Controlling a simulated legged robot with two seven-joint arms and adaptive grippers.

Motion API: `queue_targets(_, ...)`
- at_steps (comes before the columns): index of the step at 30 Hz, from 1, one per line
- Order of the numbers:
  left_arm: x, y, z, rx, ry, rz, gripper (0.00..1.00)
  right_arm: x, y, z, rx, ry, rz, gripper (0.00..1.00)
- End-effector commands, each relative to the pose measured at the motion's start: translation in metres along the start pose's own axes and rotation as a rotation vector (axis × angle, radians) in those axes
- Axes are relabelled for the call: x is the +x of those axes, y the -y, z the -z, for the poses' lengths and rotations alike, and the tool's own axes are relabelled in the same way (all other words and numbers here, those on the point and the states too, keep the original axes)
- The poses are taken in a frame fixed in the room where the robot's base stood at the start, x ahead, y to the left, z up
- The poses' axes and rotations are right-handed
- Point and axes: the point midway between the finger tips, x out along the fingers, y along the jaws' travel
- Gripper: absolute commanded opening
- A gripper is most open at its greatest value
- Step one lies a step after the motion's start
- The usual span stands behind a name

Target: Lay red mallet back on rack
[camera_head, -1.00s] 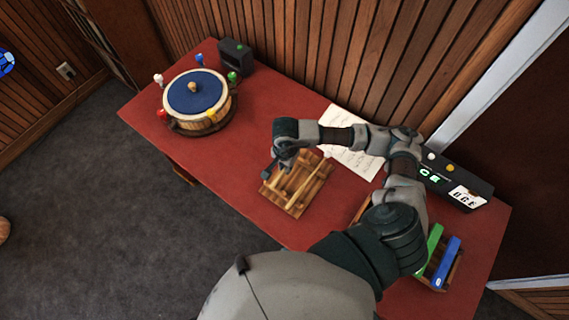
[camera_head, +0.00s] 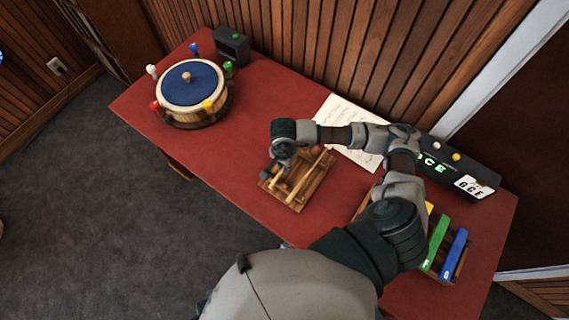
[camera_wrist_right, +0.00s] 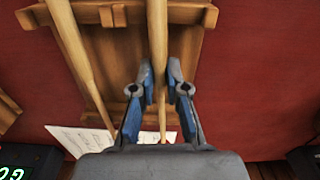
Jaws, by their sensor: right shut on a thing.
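The wooden rack (camera_head: 318,188) lies on the red table, and it also shows in the right wrist view (camera_wrist_right: 115,62). My right gripper (camera_wrist_right: 160,75) is shut around the slim wooden handle of a mallet (camera_wrist_right: 158,35), directly over the rack. That handle runs lengthwise over the rack; I cannot tell whether it rests on it. A second wooden handle (camera_wrist_right: 72,40) lies slanted to its left. In the head view my right gripper (camera_head: 284,162) covers part of the rack. No red mallet head is visible. My left gripper is out of view.
A round drum (camera_head: 187,83) with coloured pegs and a dark box (camera_head: 232,46) stand at the table's far left. A paper sheet (camera_head: 343,112) lies behind the rack. A chime with coloured bars (camera_head: 454,254) and a lit display box (camera_head: 480,177) are at the right.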

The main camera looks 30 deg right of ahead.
Motion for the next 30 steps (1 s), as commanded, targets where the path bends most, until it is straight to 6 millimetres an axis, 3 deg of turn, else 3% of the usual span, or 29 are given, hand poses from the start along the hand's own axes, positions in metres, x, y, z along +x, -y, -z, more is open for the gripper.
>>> queue_targets(6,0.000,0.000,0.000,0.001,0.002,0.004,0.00,0.000,0.000,0.000,-0.001,0.001,0.001,0.00)
queue_targets(7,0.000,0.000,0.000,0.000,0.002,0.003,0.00,0.000,0.000,0.001,-0.001,0.001,0.001,0.16)
queue_targets(9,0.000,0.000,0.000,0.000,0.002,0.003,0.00,0.000,-0.001,0.002,0.000,0.002,0.002,0.34)
queue_targets(11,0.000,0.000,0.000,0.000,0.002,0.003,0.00,0.000,-0.001,0.002,0.000,0.003,0.002,0.43)
queue_targets(22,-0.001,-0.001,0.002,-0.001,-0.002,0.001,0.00,-0.007,0.000,0.002,0.000,0.001,0.003,0.43)
queue_targets(30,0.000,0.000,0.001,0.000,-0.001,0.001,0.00,-0.061,0.001,0.002,-0.001,-0.001,0.006,0.43)
